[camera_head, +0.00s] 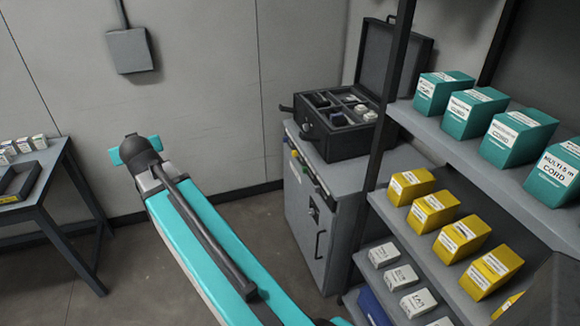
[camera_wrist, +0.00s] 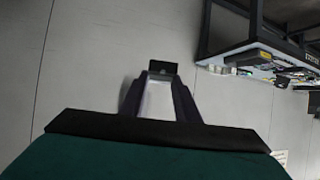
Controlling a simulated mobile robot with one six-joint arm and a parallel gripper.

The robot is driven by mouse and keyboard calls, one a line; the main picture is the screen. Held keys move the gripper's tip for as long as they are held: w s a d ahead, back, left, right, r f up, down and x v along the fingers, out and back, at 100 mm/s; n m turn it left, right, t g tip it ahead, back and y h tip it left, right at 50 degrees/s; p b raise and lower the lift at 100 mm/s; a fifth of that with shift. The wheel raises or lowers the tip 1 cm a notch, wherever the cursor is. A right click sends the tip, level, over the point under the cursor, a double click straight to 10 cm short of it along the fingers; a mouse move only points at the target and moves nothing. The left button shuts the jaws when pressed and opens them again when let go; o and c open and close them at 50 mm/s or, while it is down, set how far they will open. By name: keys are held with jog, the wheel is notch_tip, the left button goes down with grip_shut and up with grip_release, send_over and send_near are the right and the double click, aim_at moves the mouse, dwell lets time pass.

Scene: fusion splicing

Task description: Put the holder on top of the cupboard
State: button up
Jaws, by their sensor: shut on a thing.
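My gripper (camera_wrist: 161,80) shows in the wrist view as two dark fingers that slant towards each other. A small dark block (camera_wrist: 163,67), which I take to be the holder, sits at their tips; its details are too small to read. In the head view my arm reaches to the left, in front of the back wall, and hides the fingers and what they hold. The cupboard (camera_head: 307,222) is grey and stands right of centre, well to the right of my arm's end. An open black case (camera_head: 343,140) with compartments and small items stands on its top.
The cupboard top has a bare strip (camera_head: 352,174) in front of the case. A shelf rack (camera_head: 455,150) with teal, yellow and white boxes stands close on the right. A table (camera_head: 42,192) with a black tray is at the left. Floor between is clear.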

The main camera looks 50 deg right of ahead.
jog(key=s+d+f+m+g+h+b, duration=0.2)
jog(key=s+d+f+m+g+h, duration=0.3)
jog(key=d, duration=0.6)
jog(key=s+d+f+m+b, duration=0.1)
jog(key=s+d+f+m, duration=0.15)
jog(key=s+d, duration=0.65)
jog(key=s+d+f+m+g+h+b, duration=0.25)
jog(key=d+f, duration=0.25)
jog(key=d, duration=0.9)
jog(key=s+d+f+m+g+b, duration=0.1)
jog(key=s+d+f+m+g, duration=0.1)
jog(key=s+d, duration=0.4)
jog(key=s+d+f+m+g+y+b, duration=0.1)
jog(key=s+d+m+g, duration=0.4)
jog(key=s, duration=0.9)
jog(key=s+d+f+m+g+b, duration=0.2)
jog(key=s+d+m+g, duration=0.1)
jog(key=s+d, duration=0.5)
jog(key=shift+s+d+f+m+g, duration=0.2)
jog(key=shift+s, duration=0.6)
jog(key=shift+s+d+f+m+g, duration=0.15)
jog(key=shift+s+f+m, duration=0.05)
jog(key=shift+s, duration=0.6)
